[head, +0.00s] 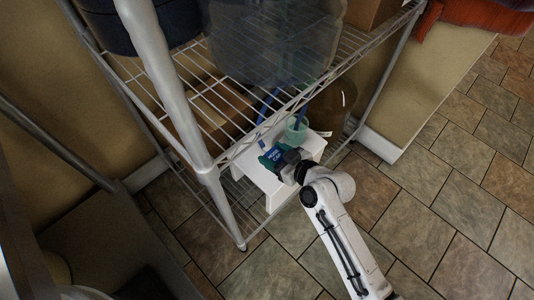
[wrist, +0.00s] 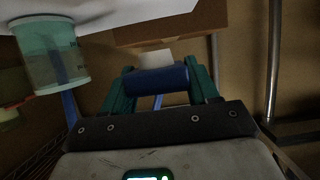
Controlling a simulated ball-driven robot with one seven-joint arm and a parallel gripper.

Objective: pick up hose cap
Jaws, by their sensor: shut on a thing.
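The hose cap, a dark blue cylinder with pale lettering (head: 272,157), is in the head view, above the white stand. In the wrist view it is a plain blue cylinder (wrist: 157,80) lying crosswise between two green fingers. My gripper (wrist: 160,84) is shut on it, one finger at each end. In the head view my gripper (head: 278,158) reaches in from the lower right and partly hides the cap. I cannot tell whether the cap touches the stand below.
A white stand (head: 265,183) is under my gripper. A translucent teal cup (head: 297,130) with a blue hose is close behind; it also shows in the wrist view (wrist: 57,72). A wire shelf (head: 262,128) overhangs, with a brown jug (head: 333,105) beside. Tiled floor is free at right.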

